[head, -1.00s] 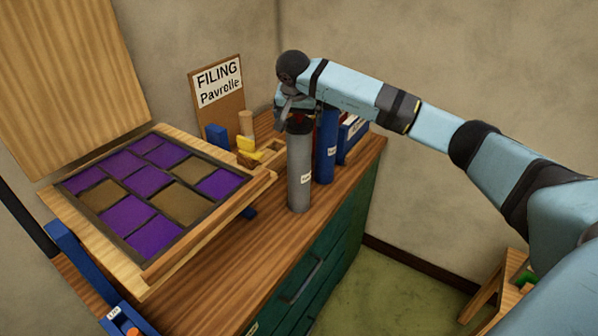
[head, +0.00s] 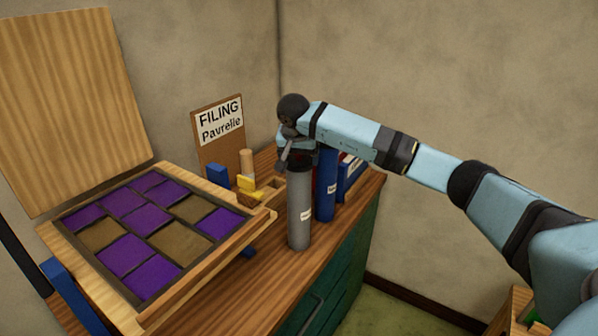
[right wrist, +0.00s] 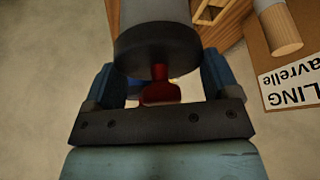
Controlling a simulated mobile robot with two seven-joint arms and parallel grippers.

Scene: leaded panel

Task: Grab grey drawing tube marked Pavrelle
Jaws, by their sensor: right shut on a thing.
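The grey tube (head: 299,210) stands upright on the wooden counter top, with a dark cap and a small white label too small to read. My right gripper (head: 296,155) is at its top end, coming from above, shut on it. In the right wrist view the tube's dark capped end (right wrist: 160,50) sits between the two blue fingers, and a red piece (right wrist: 160,88) shows just below the cap. The tube's foot looks to be on the counter. My left gripper is not in view.
A sign reading FILING Pavrelle (head: 218,125), small blocks (head: 218,175) and a wooden tray (head: 265,192) are at the back. The leaded panel (head: 135,235) lies left.

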